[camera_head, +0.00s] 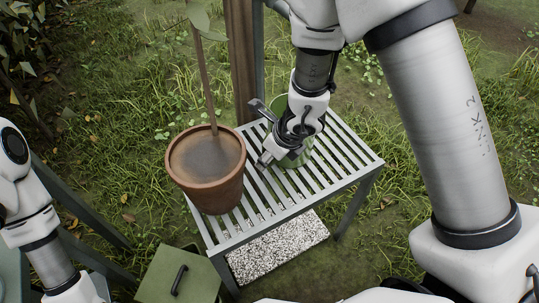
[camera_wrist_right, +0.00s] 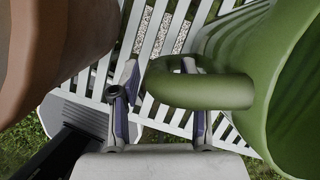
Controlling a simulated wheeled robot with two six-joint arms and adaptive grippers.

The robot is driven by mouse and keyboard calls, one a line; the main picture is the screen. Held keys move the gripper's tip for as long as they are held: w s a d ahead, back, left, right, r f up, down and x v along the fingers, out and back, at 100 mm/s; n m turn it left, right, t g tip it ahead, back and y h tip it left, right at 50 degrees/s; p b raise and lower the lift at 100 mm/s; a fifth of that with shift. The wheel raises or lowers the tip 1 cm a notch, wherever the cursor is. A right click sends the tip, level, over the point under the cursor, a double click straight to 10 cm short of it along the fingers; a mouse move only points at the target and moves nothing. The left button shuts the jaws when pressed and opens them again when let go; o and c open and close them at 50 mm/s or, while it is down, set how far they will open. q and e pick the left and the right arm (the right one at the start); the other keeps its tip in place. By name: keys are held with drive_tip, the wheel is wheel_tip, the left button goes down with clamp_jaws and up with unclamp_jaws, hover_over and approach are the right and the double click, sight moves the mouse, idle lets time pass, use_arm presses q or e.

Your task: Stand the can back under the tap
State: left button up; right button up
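The green can (camera_head: 305,150) stands on the slatted bench, mostly hidden behind my right gripper (camera_head: 264,134). In the right wrist view the can (camera_wrist_right: 285,75) fills the right side, with its thick handle (camera_wrist_right: 205,91) reaching left across the picture. My right gripper (camera_wrist_right: 160,112) has its fingers apart, beside the can. The handle crosses in front of the right finger, its left bend lying over the gap; I cannot tell whether they touch. No tap can be made out. My left arm is at the lower left of the head view, its fingers outside the picture.
A terracotta pot (camera_head: 207,190) with a thin stem stands left of the can, close to my right gripper. The slatted bench (camera_head: 352,160) has bare room on its right. A wooden post (camera_head: 241,60) rises behind. A green lidded box (camera_head: 180,278) sits in front.

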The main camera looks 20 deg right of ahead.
drive_tip(key=p+v, duration=0.5)
drive_tip(key=v, duration=0.8)
drive_tip(key=s+d+f+n+g+h, duration=0.3)
drive_tip(key=s+d+f+n, duration=0.25)
drive_tip(key=f+n, duration=0.35)
drive_tip(key=s+d+f+n+g+h, duration=0.2)
drive_tip(key=s+d+f+n, duration=0.2)
drive_tip(key=s+f+n, duration=0.4)
drive_tip(key=s+a+f+n+t+y, duration=0.1)
drive_tip(key=s+a+f+n+y, duration=0.3)
drive_tip(key=f+n, duration=0.75)
wheel_tip(320, 180, up, 12)
drive_tip(key=n+h+p, duration=0.1)
drive_tip(key=p, duration=0.9)
drive_tip(key=shift+s+a+r, duration=0.15)
drive_tip(key=shift+s+r, duration=0.1)
drive_tip(key=shift+s, duration=0.1)
